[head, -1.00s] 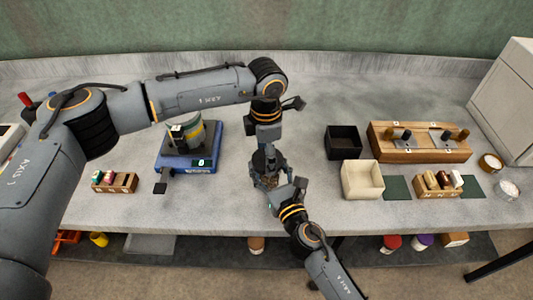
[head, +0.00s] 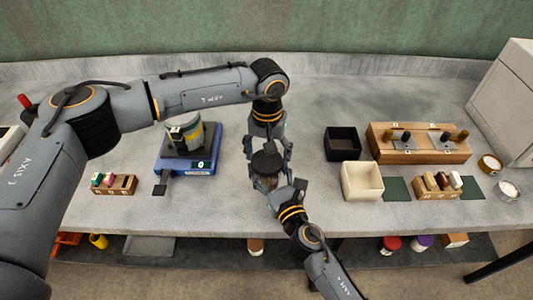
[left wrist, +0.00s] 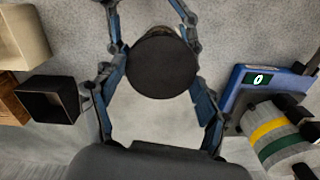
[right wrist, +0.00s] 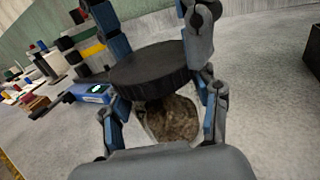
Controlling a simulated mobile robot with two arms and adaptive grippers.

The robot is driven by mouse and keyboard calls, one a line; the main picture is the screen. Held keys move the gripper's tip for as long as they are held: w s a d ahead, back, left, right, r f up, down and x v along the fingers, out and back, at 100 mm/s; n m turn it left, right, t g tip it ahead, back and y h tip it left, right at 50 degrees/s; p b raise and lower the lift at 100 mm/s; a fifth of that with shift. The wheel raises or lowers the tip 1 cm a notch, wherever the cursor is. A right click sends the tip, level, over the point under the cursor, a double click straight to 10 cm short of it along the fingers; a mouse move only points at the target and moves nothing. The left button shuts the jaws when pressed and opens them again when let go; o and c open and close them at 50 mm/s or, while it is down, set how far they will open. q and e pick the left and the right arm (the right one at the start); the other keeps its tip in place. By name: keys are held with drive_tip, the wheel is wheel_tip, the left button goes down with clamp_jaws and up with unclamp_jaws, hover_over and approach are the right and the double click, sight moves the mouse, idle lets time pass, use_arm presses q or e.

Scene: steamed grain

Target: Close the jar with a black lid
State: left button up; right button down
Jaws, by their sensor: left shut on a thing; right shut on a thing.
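The black lid (left wrist: 162,66) is a round disc, level over the mouth of the jar (right wrist: 172,118), a clear jar with brown grain. In the right wrist view the lid (right wrist: 150,69) covers the jar's top; I cannot tell whether it is fully seated. My left gripper (head: 268,150) comes from above and is shut on the lid (head: 266,163), one finger at each side. My right gripper (right wrist: 163,115) is shut on the jar from the near side, below the lid. The jar is mostly hidden in the head and left wrist views.
A blue scale (head: 198,160) with a striped container (head: 188,131) stands left of the jar. A black bin (head: 343,143), a cream bin (head: 362,181) and a wooden rack (head: 420,153) stand to the right. The table around the jar is clear.

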use_arm(q)
drive_tip(key=m, duration=0.8)
drive_tip(key=shift+d+m, duration=0.1)
drive_tip(key=shift+m, duration=0.3)
drive_tip(key=o, duration=0.8)
drive_tip(key=shift+s, duration=0.1)
drive_tip(key=shift+r, duration=0.15)
wheel_tip(320, 180, up, 4)
drive_tip(key=shift+r, duration=0.15)
